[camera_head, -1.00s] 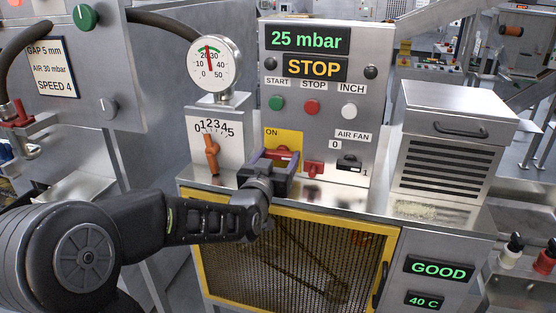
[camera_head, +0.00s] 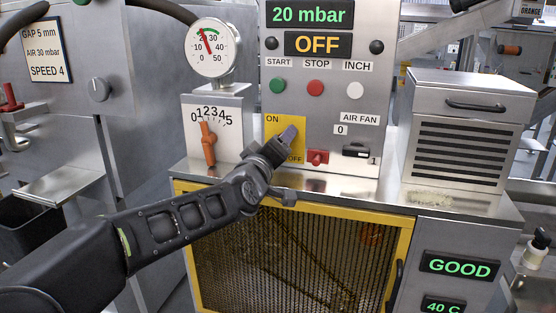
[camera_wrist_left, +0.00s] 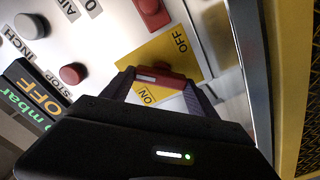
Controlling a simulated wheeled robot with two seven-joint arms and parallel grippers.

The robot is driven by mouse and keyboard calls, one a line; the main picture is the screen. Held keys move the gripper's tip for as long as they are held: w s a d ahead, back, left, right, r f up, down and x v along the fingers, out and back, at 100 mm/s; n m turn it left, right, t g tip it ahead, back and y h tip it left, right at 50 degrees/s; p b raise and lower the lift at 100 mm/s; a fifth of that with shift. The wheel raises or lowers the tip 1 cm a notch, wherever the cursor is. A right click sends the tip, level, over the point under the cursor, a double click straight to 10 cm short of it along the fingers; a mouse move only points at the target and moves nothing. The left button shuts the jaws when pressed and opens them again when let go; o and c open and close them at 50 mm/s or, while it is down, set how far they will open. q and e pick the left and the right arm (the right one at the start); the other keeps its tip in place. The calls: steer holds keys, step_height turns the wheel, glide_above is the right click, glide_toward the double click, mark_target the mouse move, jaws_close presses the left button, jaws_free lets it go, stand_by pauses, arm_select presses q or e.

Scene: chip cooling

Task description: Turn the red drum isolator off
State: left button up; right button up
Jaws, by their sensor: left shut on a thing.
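The red drum isolator handle (camera_wrist_left: 160,77) sits on a yellow plate (camera_head: 271,128) marked ON and OFF. In the left wrist view my left gripper (camera_wrist_left: 158,84) is shut on the handle, with a dark finger at each end of it. In the head view my left gripper (camera_head: 286,137) covers the handle, so its angle is hidden there. The panel's status display (camera_head: 318,43) reads OFF, and it also shows in the left wrist view (camera_wrist_left: 40,95). My right gripper is in neither view.
Green (camera_head: 278,86), red (camera_head: 315,88) and white (camera_head: 355,89) buttons sit above the plate. A small red part (camera_head: 317,157) and the air fan switch (camera_head: 356,151) are to its right. An orange lever (camera_head: 208,145) stands left, beneath a pressure gauge (camera_head: 210,47).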

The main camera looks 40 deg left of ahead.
arm_select(q)
steer(key=n+b, duration=0.1)
steer(key=n, duration=0.1)
steer(key=n+b, duration=0.2)
steer(key=shift+f+n, duration=0.2)
steer(key=shift+n, duration=0.1)
steer(key=shift+n+b, duration=0.8)
steer(key=shift+n, duration=1.1)
steer(key=o, duration=1.4)
steer(key=shift+c, duration=0.2)
steer(key=shift+s, duration=0.1)
